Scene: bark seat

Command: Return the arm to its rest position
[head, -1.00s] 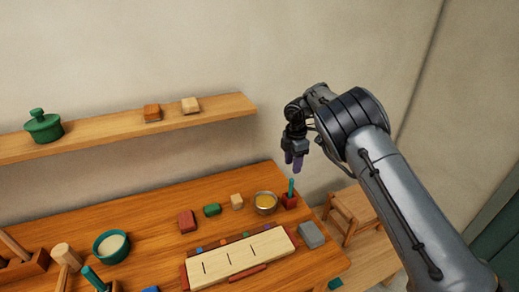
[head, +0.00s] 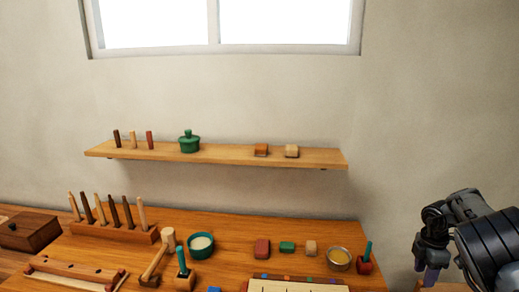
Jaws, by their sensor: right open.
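My right gripper (head: 431,276) is at the lower right of the head view, to the right of the wooden table (head: 225,232). Its purple-tipped fingers point down, and I see nothing between them. It is open and clear of the objects on the table. Part of my right arm runs off the right edge of the picture. My left gripper is not in the head view.
The table holds a peg rack (head: 112,231), a mallet (head: 158,258), a green bowl (head: 201,245), small blocks (head: 262,249) and a metal bowl (head: 339,258). A wall shelf (head: 225,154) holds a green lidded pot (head: 189,142). Air left of my gripper is free.

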